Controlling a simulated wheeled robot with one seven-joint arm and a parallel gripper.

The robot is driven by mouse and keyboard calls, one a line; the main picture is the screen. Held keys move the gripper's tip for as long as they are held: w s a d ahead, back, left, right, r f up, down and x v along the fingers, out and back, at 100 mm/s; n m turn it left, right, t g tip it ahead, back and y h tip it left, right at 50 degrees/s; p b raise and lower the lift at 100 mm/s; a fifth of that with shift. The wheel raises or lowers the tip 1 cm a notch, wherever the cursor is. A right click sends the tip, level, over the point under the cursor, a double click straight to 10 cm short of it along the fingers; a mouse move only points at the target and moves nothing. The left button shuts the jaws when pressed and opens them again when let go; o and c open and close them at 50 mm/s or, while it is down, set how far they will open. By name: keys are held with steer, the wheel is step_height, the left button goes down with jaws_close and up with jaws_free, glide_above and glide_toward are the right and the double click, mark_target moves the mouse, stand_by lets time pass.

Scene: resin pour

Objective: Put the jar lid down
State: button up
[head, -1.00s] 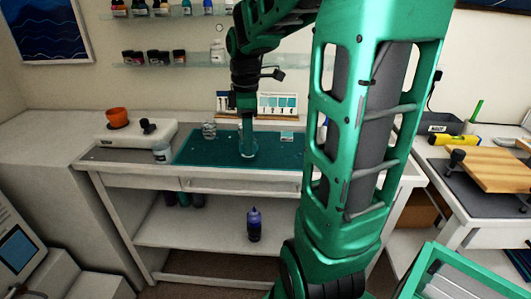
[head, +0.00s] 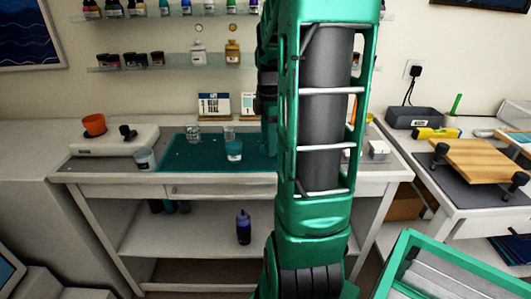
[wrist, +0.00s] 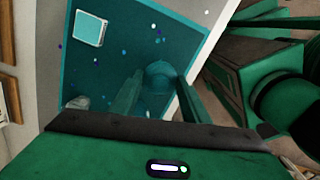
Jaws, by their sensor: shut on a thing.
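In the wrist view, my gripper (wrist: 158,88) is over the speckled teal mat, near its edge. Its two fingers are shut on a rounded teal-tinted thing, which I take to be the jar lid (wrist: 160,72). I cannot tell whether the lid touches the mat. In the head view my arm hides the gripper and the lid. A jar with teal contents (head: 233,151) stands on the teal mat (head: 185,156), left of my arm.
Clear glass vessels (head: 193,134) stand behind the jar. A cup (head: 145,158) is at the mat's left, and a small white block (head: 378,150) lies right of my arm. In the wrist view a pale square tile (wrist: 90,28) and a grey lump (wrist: 77,103) lie on the mat.

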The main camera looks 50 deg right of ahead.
mark_target(268, 161)
steer(key=shift+f, duration=2.05)
steer(key=shift+f, duration=0.15)
steer(key=o, duration=1)
